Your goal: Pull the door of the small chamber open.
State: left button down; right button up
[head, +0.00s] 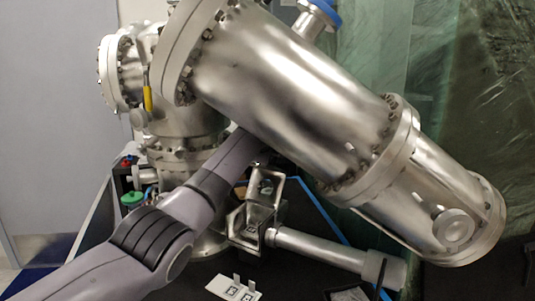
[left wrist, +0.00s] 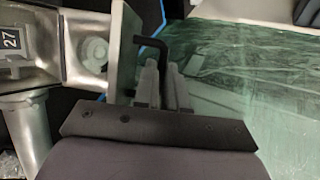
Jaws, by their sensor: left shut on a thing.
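The small chamber is a metal box (head: 252,222) below the big cylinder in the head view. In the left wrist view its metal body (left wrist: 70,75) is at the left, with a tag reading 27 and a round fitting. A flat plate that looks like its door (left wrist: 123,55) stands beside the body; how far it is open I cannot tell. A black bent handle (left wrist: 150,42) is beside the plate. My left gripper (left wrist: 165,82) is shut on the handle, its fingers pointing up in this view. In the head view the big cylinder hides this gripper. My right gripper is not in view.
The big steel cylinder (head: 290,75) slants across the head view, above and close to my left arm. A metal tube (head: 325,250) runs right from the small chamber. A white tagged plate (head: 233,288) lies in front. Green transparent sheeting (left wrist: 260,90) hangs at the right.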

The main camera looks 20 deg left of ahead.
pick_arm(q)
jog(key=shift+w+r+t, duration=0.15)
jog(key=shift+r+t, duration=0.15)
jog(key=shift+r, duration=0.65)
jog(key=c, duration=1.6)
grip_release()
jog(key=o, duration=0.4)
jog(key=shift+w+f, duration=0.2)
jog(key=shift+f, duration=0.05)
jog(key=shift+w+f, duration=0.1)
jog(key=shift+d, duration=0.1)
jog(key=shift+f, duration=0.2)
